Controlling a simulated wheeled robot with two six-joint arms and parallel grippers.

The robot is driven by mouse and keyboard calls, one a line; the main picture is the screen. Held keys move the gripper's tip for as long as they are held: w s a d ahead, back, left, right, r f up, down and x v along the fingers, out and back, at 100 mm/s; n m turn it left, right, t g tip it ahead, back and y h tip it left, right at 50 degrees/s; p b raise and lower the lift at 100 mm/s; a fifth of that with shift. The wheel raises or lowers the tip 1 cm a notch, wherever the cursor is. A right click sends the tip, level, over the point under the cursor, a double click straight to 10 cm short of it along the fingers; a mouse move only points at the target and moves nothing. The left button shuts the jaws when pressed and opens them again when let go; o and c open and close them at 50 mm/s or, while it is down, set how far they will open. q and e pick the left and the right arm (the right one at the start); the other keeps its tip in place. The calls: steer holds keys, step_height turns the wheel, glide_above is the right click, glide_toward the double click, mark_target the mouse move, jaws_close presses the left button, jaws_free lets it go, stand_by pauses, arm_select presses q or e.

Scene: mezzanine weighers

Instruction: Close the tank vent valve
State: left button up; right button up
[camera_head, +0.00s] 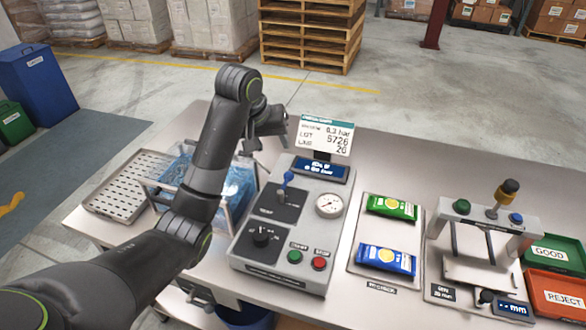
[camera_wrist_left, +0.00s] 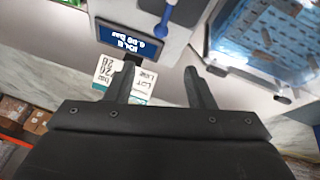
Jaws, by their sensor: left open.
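The control panel (camera_head: 282,262) stands on the table in the middle of the head view. A blue lever (camera_head: 287,179), which appears to be the tank vent valve handle, stands up from a dark plate on its upper left. The label by it is too small to read surely. In the left wrist view the blue lever (camera_wrist_left: 166,20) shows at the top, beyond the fingers. My left gripper (camera_head: 267,141) is open and empty, above the table behind the lever and apart from it. Both fingers of the left gripper (camera_wrist_left: 160,88) show in the wrist view. My right gripper is out of view.
A display (camera_head: 320,170) and a lot card (camera_head: 325,134) stand at the panel's back, close to my left gripper. A clear tank with blue contents (camera_head: 240,188) is left of the panel, partly behind my arm. Right are two packets (camera_head: 391,207) and a weigher (camera_head: 480,268).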

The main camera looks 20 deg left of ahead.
arm_select(q)
step_height(320, 180, down, 2)
steer(key=b, duration=0.3)
steer(key=p, duration=0.2)
glide_above(287, 174)
steer(key=s, duration=0.3)
step_height(287, 174, down, 8)
steer(key=x, duration=0.5)
steer(key=shift+w+a+r, duration=0.1)
steer(key=shift+w+a, duration=0.15)
steer(key=shift+w+f, duration=0.15)
steer(key=shift+f, duration=0.3)
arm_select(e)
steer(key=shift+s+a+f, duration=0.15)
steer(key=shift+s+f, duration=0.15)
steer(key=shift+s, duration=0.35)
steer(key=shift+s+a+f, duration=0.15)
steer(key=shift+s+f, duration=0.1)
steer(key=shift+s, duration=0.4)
arm_select(q)
steer(key=shift+c, duration=0.3)
jaws_close()
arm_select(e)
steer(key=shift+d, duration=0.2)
